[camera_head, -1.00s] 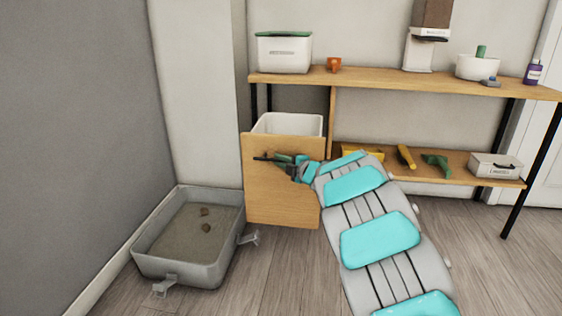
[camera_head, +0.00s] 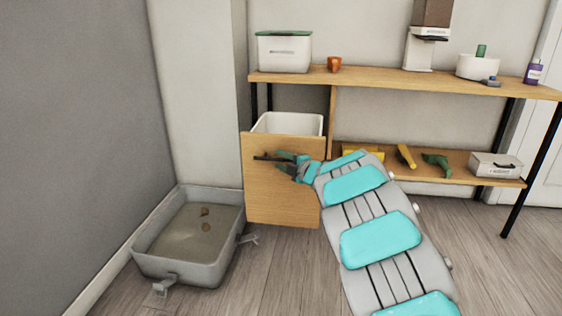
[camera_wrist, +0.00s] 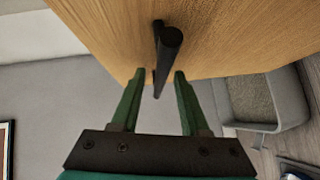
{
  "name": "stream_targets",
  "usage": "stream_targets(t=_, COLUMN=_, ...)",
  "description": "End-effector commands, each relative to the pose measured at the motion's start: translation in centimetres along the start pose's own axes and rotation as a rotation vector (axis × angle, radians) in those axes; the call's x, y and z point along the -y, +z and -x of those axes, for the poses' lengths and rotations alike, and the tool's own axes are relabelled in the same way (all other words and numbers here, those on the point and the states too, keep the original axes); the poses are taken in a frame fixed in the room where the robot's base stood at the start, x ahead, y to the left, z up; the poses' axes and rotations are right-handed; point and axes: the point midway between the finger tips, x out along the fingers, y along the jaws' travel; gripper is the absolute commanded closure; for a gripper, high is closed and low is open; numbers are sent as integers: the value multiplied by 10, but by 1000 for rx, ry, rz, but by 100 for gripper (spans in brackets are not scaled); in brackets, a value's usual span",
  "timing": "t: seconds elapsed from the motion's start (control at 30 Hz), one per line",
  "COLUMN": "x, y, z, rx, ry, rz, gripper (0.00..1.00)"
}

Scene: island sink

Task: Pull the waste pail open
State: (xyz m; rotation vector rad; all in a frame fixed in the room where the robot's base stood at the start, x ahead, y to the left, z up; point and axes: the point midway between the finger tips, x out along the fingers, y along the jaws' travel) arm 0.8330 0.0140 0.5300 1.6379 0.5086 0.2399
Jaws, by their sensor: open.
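The waste pail is a white bin (camera_head: 290,123) behind a wooden front panel (camera_head: 282,198), standing out from under the shelf at its left end. A dark bar handle (camera_head: 262,158) is on the panel; it also shows in the wrist view (camera_wrist: 168,50), jutting from the wood. My gripper (camera_wrist: 154,78) is open, its two green fingers on either side of the handle's near end, with a gap visible to each. In the head view my gripper (camera_head: 281,158) is at the upper part of the panel, and my arm hides the panel's right edge.
A grey litter tray (camera_head: 157,262) with brown lumps sits on the floor left of the panel. The shelf top (camera_head: 375,79) holds a lidded white box (camera_head: 284,54), an orange cup (camera_head: 334,65) and a coffee machine (camera_head: 418,52). Tools lie on the lower shelf.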

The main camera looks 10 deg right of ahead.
Motion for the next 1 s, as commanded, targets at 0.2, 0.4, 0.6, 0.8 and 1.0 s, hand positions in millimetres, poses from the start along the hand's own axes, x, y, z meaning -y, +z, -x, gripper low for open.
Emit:
stream_targets(t=0.2, x=0, y=1, z=22, rx=3, ry=-2, rz=-1, gripper=55)
stream_targets(t=0.4, x=-2, y=1, z=53, rx=5, ry=0, rz=0, gripper=55)
stream_targets(t=0.6, x=0, y=0, z=73, rx=1, ry=-1, rz=0, gripper=55)
stream_targets(t=0.8, x=0, y=0, z=74, rx=0, ry=0, rz=0, gripper=55)
stream_targets(t=1.0, x=-8, y=5, z=78, rx=36, ry=-2, rz=-8, gripper=55)
